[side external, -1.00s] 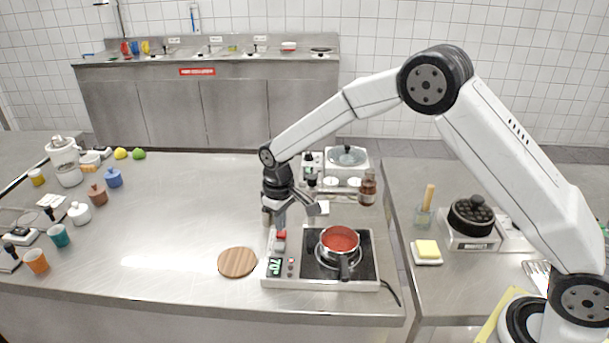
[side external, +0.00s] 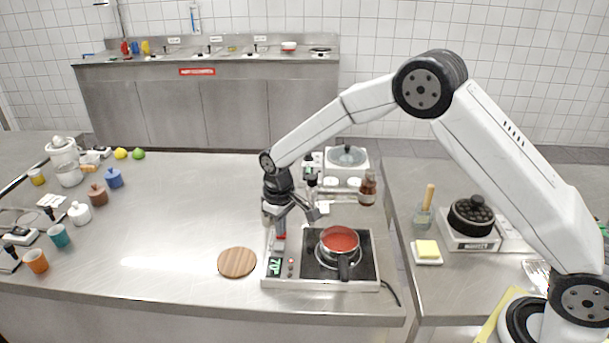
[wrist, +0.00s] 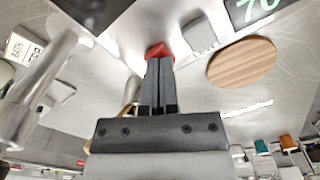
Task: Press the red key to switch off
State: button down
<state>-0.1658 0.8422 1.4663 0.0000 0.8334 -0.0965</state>
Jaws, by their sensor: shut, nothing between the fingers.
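The red key (side external: 281,237) sits at the back of the left control strip of the hot plate (side external: 325,284). In the wrist view the red key (wrist: 158,49) shows just past my fingertips, partly hidden by them. My gripper (side external: 281,229) is shut and empty, pointing down with its tips right at the red key. It also shows in the wrist view (wrist: 158,66). I cannot tell whether the tips touch the key. A grey key (wrist: 199,36) lies beside the red one. The green display (side external: 275,266) is lit and seems to read 70.
A pot of red sauce (side external: 340,240) stands on the hot plate, its dark handle toward the front. A round wooden board (side external: 237,262) lies to the left. A brown bottle (side external: 367,188) stands behind right.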

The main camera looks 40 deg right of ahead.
jog(key=shift+f, duration=0.15)
jog(key=shift+r, duration=3.55)
jog(key=shift+s+d+r, duration=0.1)
jog(key=shift+s+d, duration=0.05)
jog(key=shift+s, duration=0.05)
jog(key=s+d+m+t, duration=0.1)
jog(key=s+d, duration=0.3)
jog(key=s, duration=0.7)
jog(key=s+d+m+t, duration=0.1)
jog(key=s+d, duration=0.3)
jog(key=s, duration=0.8)
jog(key=shift+s+d+m+t, duration=0.2)
jog(key=shift+s+m+t, duration=0.1)
jog(key=shift+m, duration=0.2)
